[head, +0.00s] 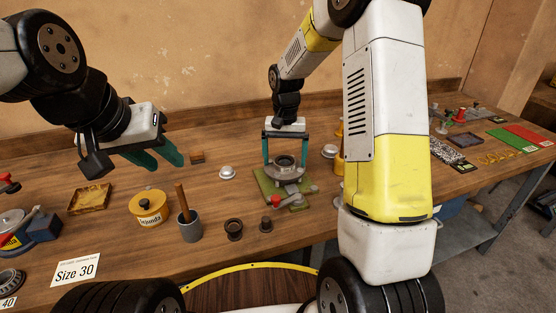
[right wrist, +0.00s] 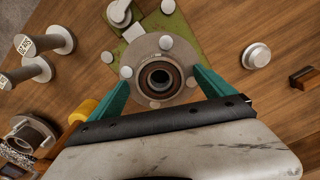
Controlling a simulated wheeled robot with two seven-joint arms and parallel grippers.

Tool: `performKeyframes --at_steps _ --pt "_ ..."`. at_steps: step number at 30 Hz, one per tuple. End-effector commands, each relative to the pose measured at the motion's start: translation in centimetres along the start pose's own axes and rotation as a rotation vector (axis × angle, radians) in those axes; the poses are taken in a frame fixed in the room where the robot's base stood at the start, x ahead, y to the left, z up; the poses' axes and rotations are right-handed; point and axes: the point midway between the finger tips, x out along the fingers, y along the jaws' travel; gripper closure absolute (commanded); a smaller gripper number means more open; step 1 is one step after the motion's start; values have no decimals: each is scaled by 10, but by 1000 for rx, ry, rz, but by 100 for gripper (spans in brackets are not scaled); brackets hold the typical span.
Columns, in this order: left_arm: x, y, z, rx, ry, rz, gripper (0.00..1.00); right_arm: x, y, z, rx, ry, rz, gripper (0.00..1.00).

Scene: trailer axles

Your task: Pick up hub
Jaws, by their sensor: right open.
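The hub (head: 285,168) is a grey metal flange with a round bore and several studs. It sits on a green fixture (head: 268,187) with a red-handled clamp on the wooden bench. In the right wrist view the hub (right wrist: 158,77) lies between the green fingers, with the fixture (right wrist: 172,22) behind it. My right gripper (head: 285,154) is open, its fingers pointing down on both sides of the hub. Whether the fingers touch the hub cannot be told. My left gripper (head: 168,158) hangs empty over the left of the bench, its green fingers apart.
A yellow grounds tin (head: 148,207), a grey cup with a brush (head: 189,222) and dark small parts (head: 234,229) stand to the left and front. Red and green mats (head: 520,137) lie far right.

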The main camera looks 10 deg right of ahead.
Motion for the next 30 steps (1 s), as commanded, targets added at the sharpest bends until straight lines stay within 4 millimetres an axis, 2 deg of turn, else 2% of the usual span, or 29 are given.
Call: performKeyframes --at_steps 2,16,17,26,30 --pt "0 0 0 0 0 0 64 0 0 0 0 0 0 7" --pt "0 0 0 0 0 0 64 -1 0 0 0 0 0 98" --pt "0 0 0 0 0 0 64 -1 0 0 0 1 0 100" --pt "0 0 0 0 0 0 64 -6 -1 -2 0 7 -2 100" --pt "0 0 0 0 0 0 64 -19 -1 -2 -1 9 -2 100"
